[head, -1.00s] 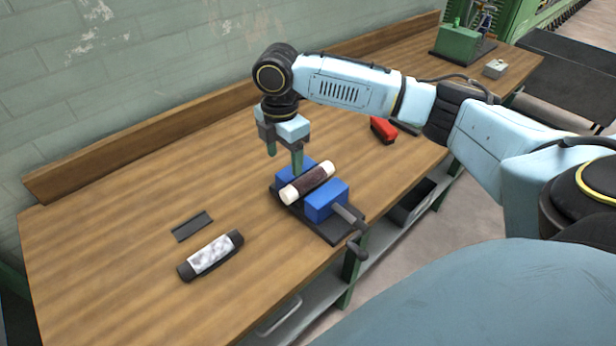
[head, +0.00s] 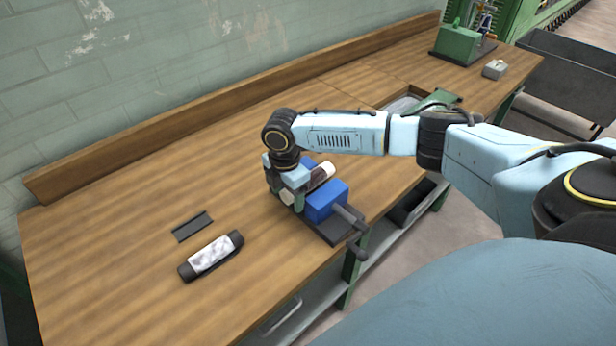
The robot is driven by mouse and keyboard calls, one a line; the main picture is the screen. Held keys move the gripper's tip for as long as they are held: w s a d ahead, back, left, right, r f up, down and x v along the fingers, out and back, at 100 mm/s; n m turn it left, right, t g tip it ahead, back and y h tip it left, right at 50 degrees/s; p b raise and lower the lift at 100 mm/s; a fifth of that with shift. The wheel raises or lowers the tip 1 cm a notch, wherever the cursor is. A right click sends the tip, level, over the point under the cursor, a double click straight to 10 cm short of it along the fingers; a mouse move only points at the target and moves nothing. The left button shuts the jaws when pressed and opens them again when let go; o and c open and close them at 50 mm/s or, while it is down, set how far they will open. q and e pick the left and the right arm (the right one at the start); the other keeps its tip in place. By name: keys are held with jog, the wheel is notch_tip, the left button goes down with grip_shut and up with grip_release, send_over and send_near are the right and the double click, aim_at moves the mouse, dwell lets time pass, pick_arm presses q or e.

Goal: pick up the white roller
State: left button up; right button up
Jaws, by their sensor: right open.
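A roller with a white, grey-mottled middle and black ends (head: 210,257) lies on the wooden bench at the lower left, apart from my gripper. A second roller, dark brown with cream-white ends (head: 323,172), rests across a blue vise (head: 325,201) on a dark base. My right gripper (head: 290,204) is open and lowered at this second roller's near left end. The gripper and wrist hide part of that roller and the left of the vise, so I cannot tell whether the fingers touch it. My left gripper is not in view.
A small dark tray (head: 192,226) lies beside the white-middled roller. The vise's crank handle (head: 356,246) sticks out past the bench's front edge. A green machine (head: 458,44) stands at the far end. The bench's left part is mostly clear.

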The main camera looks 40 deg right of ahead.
jog(key=c, duration=1.2)
